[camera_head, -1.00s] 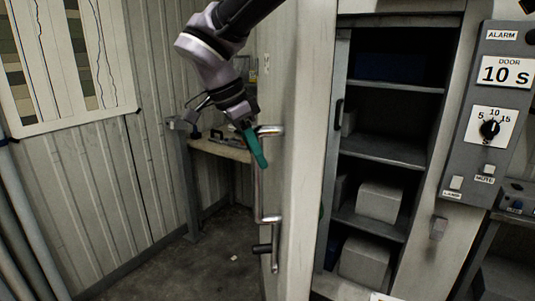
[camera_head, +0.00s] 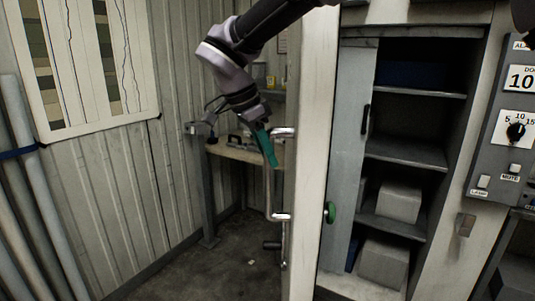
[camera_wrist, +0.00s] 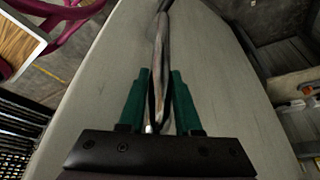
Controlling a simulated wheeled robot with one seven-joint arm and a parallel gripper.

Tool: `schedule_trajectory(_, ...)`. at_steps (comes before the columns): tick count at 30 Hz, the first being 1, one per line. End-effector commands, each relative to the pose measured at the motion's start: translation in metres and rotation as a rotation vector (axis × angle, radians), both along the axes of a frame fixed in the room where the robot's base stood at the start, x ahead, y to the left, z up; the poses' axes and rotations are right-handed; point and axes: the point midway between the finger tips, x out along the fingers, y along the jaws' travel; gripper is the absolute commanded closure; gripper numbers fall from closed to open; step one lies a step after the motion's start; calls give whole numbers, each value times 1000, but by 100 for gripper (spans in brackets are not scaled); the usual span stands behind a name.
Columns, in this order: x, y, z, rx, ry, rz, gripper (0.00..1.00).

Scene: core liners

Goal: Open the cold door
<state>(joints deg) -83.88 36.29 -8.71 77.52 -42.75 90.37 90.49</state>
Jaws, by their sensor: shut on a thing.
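The cold door (camera_head: 312,150) stands open, seen nearly edge-on in the head view, with shelves showing to its right. Its metal pull handle (camera_head: 268,195) is an upright bar on the left face, with a lever below it. A green knob (camera_head: 330,212) sticks out on the inner side. My gripper (camera_head: 267,150) has green fingers at the upper part of the handle. In the wrist view my gripper (camera_wrist: 160,78) is shut on the handle bar (camera_wrist: 161,45), one finger on each side, over the pale door face (camera_wrist: 225,90). The exact finger contact is partly hidden.
Inside are dark shelves (camera_head: 405,152) with pale boxes (camera_head: 399,202). A control panel (camera_head: 505,140) is at the right. A small bench (camera_head: 235,153) stands behind the handle on the left. Pipes (camera_head: 25,190) run along the left wall. Floor (camera_head: 225,275) left of the door looks mostly clear.

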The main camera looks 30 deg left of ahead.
Motion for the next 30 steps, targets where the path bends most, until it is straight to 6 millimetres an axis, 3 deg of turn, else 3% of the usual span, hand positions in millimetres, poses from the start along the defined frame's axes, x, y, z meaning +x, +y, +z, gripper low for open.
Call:
schedule_trajectory(4,5,0,2,4,-8,2,100)
schedule_trajectory(5,5,0,2,3,-9,2,56)
schedule_trajectory(6,5,0,2,3,-9,2,41)
schedule_trajectory(7,4,0,2,3,-7,2,38)
schedule_trajectory(25,2,1,1,3,-4,1,38)
schedule_trajectory(30,-2,4,14,5,-5,3,38)
